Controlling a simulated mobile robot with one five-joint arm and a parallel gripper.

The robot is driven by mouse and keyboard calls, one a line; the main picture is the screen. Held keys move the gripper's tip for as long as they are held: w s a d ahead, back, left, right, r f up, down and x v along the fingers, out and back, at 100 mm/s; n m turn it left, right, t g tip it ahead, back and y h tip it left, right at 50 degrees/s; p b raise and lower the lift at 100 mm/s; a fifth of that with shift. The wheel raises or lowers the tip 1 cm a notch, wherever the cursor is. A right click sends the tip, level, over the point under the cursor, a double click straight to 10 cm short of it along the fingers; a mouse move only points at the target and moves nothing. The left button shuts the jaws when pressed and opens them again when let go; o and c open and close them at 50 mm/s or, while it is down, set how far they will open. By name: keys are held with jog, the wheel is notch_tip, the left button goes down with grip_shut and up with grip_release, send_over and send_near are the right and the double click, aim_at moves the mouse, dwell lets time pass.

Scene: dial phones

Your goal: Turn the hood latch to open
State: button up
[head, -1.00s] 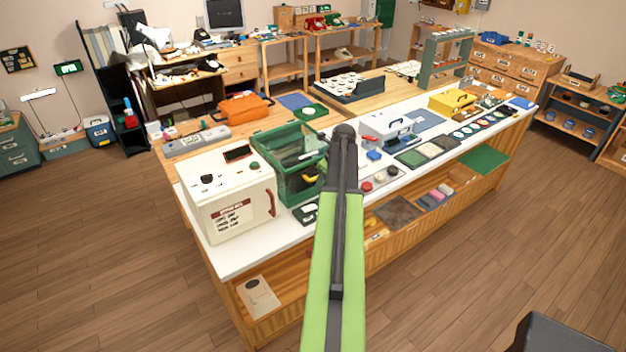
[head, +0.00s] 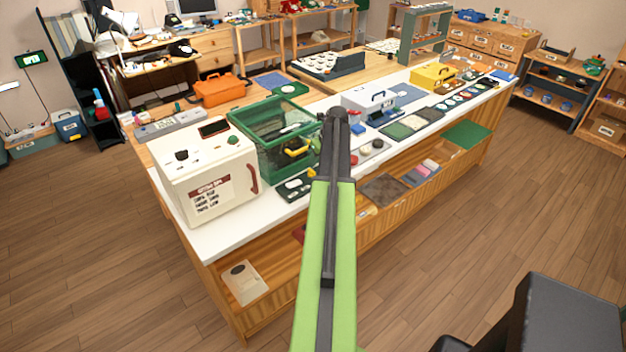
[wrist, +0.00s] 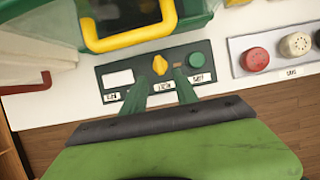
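The hood is a green-framed clear box (head: 262,150) on the white counter, with a yellow handle (wrist: 128,38) at its front. In front of it lies a dark green control panel (wrist: 112,96) with a yellow knob (wrist: 160,65), probably the latch, a white window at left and a green round button (wrist: 200,60) at right. The panel (head: 292,190) also shows left of my arm in the head view. My gripper (wrist: 161,86) is open and empty, its two green fingers over the panel's near edge, below the knob in the picture and apart from it. The head view hides the fingers behind my arm.
A white box with a red handle (head: 205,172) stands left of the hood. A pale panel with red and cream buttons (wrist: 275,52) lies to the right. The counter's front edge is close below, with an open shelf (head: 270,265) under it. Wooden floor is clear in front.

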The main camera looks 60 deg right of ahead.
aim_at(313, 171)
jog(key=b+x, duration=0.4)
jog(key=x, duration=0.2)
jog(key=shift+w+f+b, duration=0.1)
jog(key=shift+f+b, duration=0.2)
jog(key=shift+r, duration=0.1)
